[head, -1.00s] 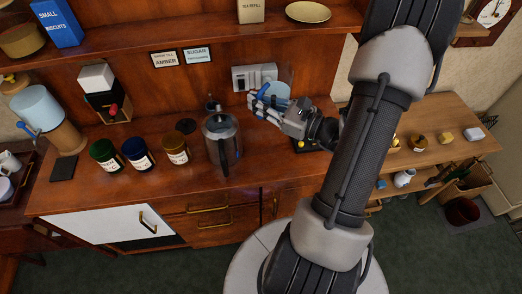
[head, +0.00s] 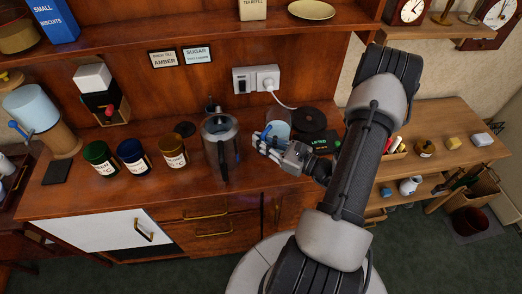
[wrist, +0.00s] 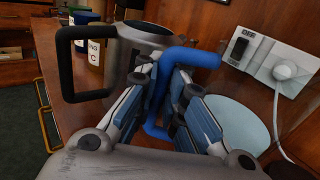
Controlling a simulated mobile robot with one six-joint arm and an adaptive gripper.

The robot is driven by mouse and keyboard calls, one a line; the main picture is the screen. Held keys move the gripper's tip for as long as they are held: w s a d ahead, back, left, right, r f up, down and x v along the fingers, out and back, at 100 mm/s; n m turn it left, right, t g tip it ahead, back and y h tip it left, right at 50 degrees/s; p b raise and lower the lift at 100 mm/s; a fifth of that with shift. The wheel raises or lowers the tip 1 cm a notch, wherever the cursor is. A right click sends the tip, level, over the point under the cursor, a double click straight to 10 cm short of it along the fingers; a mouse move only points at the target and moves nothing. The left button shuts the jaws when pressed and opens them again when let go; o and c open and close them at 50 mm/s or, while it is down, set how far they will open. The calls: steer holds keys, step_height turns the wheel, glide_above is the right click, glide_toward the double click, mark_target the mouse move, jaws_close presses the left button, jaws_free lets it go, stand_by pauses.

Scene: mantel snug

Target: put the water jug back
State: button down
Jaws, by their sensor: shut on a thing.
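The water jug (head: 279,122) looks clear with pale blue water and a blue handle. In the head view it is partly hidden behind my gripper (head: 266,143), in front of the wall socket. In the wrist view my gripper (wrist: 160,95) is shut on the blue handle (wrist: 196,57), and the pale blue water (wrist: 236,122) shows to the right. I cannot tell whether the jug's bottom touches the counter. A steel kettle (head: 211,133) with a black handle stands just left of my gripper; it also shows close by in the wrist view (wrist: 125,55).
A black round base (head: 311,119) with a lit "LIFTED" display (head: 320,143) is right of the jug. A white plug and cord run from the socket (head: 256,79). Several jars (head: 133,157) stand left.

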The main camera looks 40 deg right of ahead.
steer(key=shift+f+b, duration=0.5)
steer(key=shift+f, duration=1.35)
steer(key=shift+f, duration=0.2)
steer(key=c, duration=1.7)
jaws_free()
steer(key=shift+r, duration=0.1)
steer(key=shift+s+r, duration=0.1)
steer(key=shift+s, duration=0.05)
steer(key=p+v, duration=0.1)
steer(key=v, duration=1)
steer(key=shift+s+d+p, duration=0.2)
steer(key=shift+s+p, duration=0.1)
steer(key=shift+s, duration=0.05)
